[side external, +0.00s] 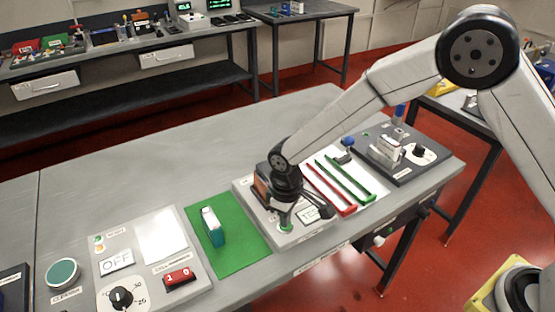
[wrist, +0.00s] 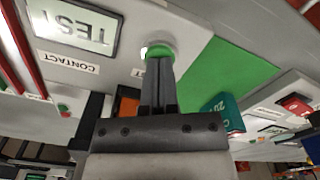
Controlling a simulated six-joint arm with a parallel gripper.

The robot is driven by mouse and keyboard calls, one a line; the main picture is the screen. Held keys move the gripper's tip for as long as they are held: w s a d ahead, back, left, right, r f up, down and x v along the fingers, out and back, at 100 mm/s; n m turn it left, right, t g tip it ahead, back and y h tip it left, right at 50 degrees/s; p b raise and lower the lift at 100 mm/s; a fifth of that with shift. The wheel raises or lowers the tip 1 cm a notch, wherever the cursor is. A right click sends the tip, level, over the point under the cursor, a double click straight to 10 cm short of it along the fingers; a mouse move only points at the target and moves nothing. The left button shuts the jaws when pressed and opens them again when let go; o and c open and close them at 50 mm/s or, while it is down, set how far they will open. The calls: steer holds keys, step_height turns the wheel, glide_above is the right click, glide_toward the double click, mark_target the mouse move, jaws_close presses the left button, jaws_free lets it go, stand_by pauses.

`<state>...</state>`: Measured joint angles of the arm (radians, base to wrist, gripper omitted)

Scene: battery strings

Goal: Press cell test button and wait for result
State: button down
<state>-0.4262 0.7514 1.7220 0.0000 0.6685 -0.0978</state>
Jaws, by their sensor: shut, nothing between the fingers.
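The cell tester (side external: 240,186) is a grey panel in the middle of the bench. Its round green button (wrist: 158,50) is at the tips of my gripper (wrist: 159,64), which is shut and empty. The fingertips seem to touch the button, but its travel cannot be told. The button also shows below my gripper in the side view (side external: 286,227). The tester's display (wrist: 75,25) reads TEST. An orange-brown cell (side external: 262,187) stands in the tester behind my gripper, which partly hides it.
A teal and white cell (side external: 213,228) stands on a green mat (side external: 240,258) left of the tester. Red (side external: 330,192) and green (side external: 346,182) rails lie to the right. A panel with an OFF display (side external: 117,261), dial and red switch is at the front left.

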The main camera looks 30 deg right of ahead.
steer(key=shift+r, duration=3)
steer(key=s+d+r+m+t, duration=0.1)
steer(key=s+d+m, duration=0.2)
steer(key=s+d, duration=0.4)
steer(key=s+d+r+m+t, duration=0.1)
steer(key=s+d+r+m, duration=0.1)
steer(key=s+d, duration=0.6)
steer(key=d+m, duration=0.1)
steer(key=d, duration=0.3)
steer(key=shift+d+t, duration=0.25)
steer(key=shift+t, duration=0.05)
